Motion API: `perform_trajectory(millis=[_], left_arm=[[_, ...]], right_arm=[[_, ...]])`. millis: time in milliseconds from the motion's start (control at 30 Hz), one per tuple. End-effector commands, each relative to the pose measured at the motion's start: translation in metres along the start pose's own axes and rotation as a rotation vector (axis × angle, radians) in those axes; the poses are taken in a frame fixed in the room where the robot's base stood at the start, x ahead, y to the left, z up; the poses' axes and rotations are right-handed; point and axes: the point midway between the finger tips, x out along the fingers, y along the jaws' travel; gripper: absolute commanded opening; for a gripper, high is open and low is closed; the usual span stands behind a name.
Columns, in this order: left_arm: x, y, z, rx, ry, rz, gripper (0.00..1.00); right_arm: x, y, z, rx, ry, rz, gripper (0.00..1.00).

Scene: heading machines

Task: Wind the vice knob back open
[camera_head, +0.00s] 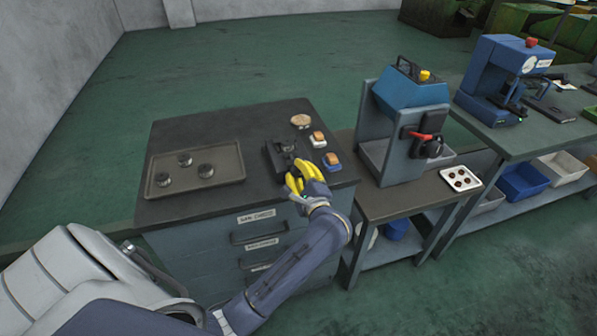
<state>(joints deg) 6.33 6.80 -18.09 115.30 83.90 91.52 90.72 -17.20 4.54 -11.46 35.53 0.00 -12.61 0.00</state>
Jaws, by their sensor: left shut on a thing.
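The vice (281,152) is a small dark block on the black top of the cabinet, right of the tray. My left gripper (298,178) has yellow fingers and is at the vice's near right side. It is shut on the vice knob, which the fingers hide. My left arm comes in from the lower left and reaches up to the vice. My right gripper is not in view.
A grey tray (228,160) with several dark round parts lies left of the vice. Two small blocks with orange tops (331,159) and a round dish (300,120) sit right and behind. A blue machine (412,92) stands on the bench to the right.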

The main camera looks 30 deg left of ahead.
Motion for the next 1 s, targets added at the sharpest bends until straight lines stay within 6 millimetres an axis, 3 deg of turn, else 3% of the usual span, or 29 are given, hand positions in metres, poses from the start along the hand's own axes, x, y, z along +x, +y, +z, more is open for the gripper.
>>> perform_trajectory(millis=[433,1000], left_arm=[[0.0009,-0.0016,0.0024,-0.285,0.013,-0.007,0.0],[0.0009,-0.0013,0.0025,-0.365,0.018,-0.008,0.0]], right_arm=[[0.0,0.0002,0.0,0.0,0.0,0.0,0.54],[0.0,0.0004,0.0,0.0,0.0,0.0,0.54]])
